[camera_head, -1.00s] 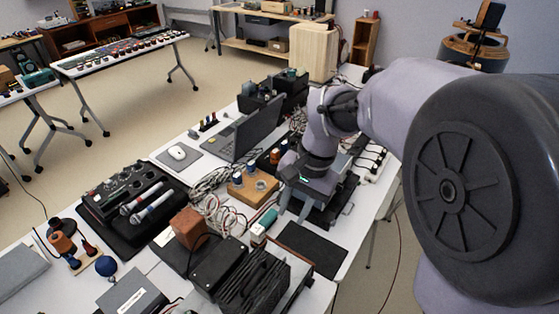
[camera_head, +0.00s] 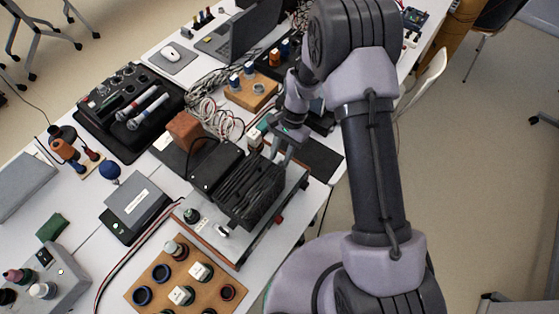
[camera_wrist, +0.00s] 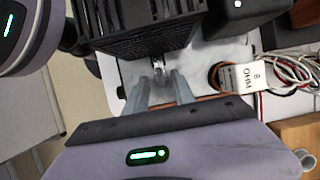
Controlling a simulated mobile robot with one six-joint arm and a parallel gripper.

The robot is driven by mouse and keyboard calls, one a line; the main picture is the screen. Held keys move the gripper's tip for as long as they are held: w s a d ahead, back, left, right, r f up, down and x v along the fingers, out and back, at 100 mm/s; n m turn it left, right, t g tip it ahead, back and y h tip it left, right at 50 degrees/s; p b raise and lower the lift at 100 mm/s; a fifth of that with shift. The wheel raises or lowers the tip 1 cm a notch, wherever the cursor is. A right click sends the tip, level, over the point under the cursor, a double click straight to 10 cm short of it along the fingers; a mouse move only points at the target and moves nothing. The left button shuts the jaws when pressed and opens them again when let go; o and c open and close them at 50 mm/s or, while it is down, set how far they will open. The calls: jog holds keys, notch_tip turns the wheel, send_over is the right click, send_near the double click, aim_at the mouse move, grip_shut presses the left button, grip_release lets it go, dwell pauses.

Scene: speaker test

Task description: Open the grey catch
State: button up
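A small grey metal piece (camera_wrist: 158,66), which looks like the catch, sits on a white board at the foot of a black ribbed box (camera_wrist: 140,22) in the wrist view. My gripper (camera_wrist: 159,78) has its two pale fingers apart, one to each side of the piece and just short of it or level with it; I cannot tell whether they touch it. In the head view my gripper (camera_head: 276,151) is at the far end of the black ribbed box (camera_head: 252,198). There the catch is hidden by the box and my arm.
A white block marked 8 OHM (camera_wrist: 243,77) and loose cables (camera_wrist: 290,72) lie right of the fingers in the wrist view. A brown cube (camera_head: 185,129) and a black mat (camera_head: 318,160) are close by. A wooden board with knobs (camera_head: 185,285) lies at the front.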

jog(key=shift+x, duration=0.8)
jog(key=shift+c, duration=0.2)
grip_shut()
